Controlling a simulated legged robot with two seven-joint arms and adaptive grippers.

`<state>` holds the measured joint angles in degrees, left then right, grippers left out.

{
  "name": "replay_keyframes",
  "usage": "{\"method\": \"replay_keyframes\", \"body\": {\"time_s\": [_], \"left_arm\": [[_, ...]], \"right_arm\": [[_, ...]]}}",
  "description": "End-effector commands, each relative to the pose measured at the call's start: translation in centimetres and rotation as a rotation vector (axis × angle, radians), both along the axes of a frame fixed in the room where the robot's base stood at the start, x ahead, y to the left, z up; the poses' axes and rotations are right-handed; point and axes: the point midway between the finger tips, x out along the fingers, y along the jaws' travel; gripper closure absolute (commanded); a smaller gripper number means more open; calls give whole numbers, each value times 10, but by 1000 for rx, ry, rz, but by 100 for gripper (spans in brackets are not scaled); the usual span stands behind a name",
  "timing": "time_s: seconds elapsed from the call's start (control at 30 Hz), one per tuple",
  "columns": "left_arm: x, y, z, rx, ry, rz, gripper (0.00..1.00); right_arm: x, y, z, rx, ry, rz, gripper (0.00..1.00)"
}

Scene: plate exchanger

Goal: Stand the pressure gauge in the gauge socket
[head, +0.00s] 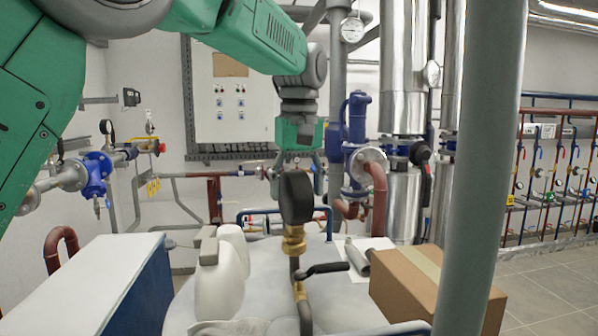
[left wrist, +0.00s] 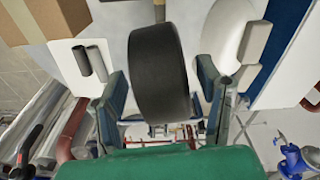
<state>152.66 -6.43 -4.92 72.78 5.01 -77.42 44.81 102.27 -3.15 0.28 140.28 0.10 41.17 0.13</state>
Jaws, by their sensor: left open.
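The pressure gauge (head: 297,197) has a dark round body and stands upright, seen nearly edge-on in the head view. It appears directly above a brass fitting (head: 294,240) on a pipe with a black lever handle (head: 322,269). Whether it is fully seated cannot be told. My left gripper (head: 303,165) points down just above and behind the gauge. In the left wrist view the gauge (left wrist: 160,75) fills the space between the open fingers (left wrist: 161,92), with a gap on each side. My right gripper is not in view.
A white jug (head: 222,275) stands left of the gauge. A cardboard box (head: 415,285) and grey cylinders (head: 358,257) are on the right. A blue-sided white cabinet (head: 95,275) is at the left. A thick grey post (head: 485,150) rises in the right foreground.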

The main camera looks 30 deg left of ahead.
Motion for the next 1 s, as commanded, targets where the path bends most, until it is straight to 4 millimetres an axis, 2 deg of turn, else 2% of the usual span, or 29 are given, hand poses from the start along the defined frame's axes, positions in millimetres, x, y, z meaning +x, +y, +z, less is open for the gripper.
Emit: {"method": "replay_keyframes", "body": {"time_s": [0.5,0.7,1.0], "left_arm": [[-2,-7,97,0,-6,0,40],[-4,-8,114,0,-3,0,40],[-4,-8,117,0,-3,0,40]], "right_arm": [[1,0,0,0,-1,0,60],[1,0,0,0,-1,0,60],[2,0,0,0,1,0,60]]}}
